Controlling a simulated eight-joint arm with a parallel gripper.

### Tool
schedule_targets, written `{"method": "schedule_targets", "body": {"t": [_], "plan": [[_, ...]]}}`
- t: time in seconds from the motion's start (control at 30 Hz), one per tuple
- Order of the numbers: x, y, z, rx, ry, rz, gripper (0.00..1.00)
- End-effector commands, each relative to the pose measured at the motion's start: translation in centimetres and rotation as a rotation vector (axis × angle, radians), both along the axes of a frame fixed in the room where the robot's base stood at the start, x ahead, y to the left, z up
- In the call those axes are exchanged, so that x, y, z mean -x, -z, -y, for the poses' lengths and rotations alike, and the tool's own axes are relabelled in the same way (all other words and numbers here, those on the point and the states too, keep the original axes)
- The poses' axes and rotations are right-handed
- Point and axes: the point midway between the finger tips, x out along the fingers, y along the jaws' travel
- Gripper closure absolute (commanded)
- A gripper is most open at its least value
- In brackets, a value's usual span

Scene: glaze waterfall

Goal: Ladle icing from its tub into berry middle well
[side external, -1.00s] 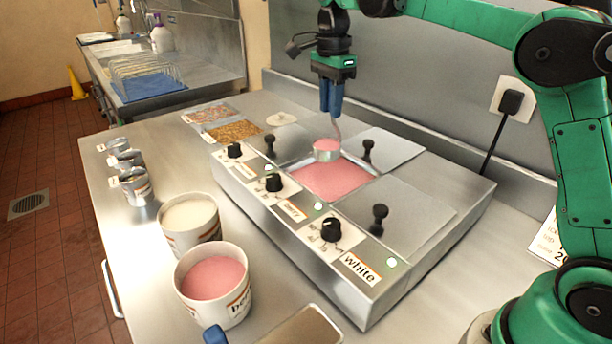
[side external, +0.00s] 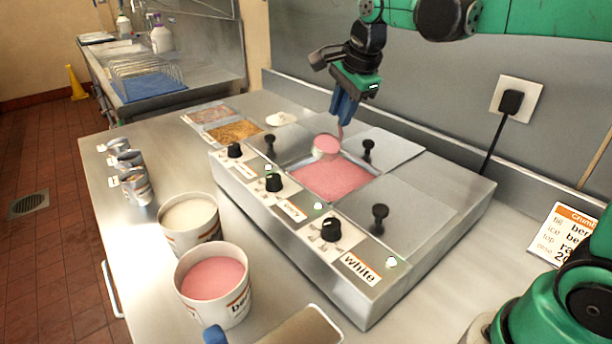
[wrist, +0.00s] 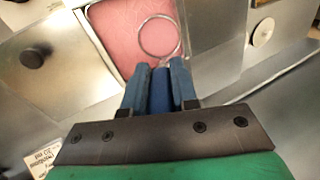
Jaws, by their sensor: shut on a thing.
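My gripper (side external: 343,107) is shut on the blue handle (wrist: 160,88) of a ladle. The ladle's bowl (side external: 318,155) hangs over the back of the open middle well (side external: 335,182), tilted, with pink icing showing in it. Pink icing covers the floor of the well. In the wrist view the bowl's round rim (wrist: 140,36) shows over the pink well (wrist: 107,22); I cannot tell how much icing the bowl holds. The berry tub (side external: 238,308), with pink icing inside, stands at the front of the counter. A tub of white icing (side external: 190,235) stands behind it.
Metal lids with black knobs (side external: 380,215) cover the wells on both sides. Black dials (side external: 331,229) line the unit's front. Small metal cups (side external: 135,185) stand at left, topping trays (side external: 233,131) behind. A blue-handled tool (side external: 215,335) lies in front. A printed card (side external: 565,235) stands at right.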

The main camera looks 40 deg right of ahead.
Motion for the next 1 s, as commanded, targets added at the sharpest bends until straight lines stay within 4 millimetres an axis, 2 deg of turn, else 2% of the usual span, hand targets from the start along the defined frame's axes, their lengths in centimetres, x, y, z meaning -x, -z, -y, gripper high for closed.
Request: {"method": "schedule_targets", "body": {"t": [1.0], "plan": [[3.8, 0.9, -0.4, 0.048, 0.0, 0.448, 1.0]]}}
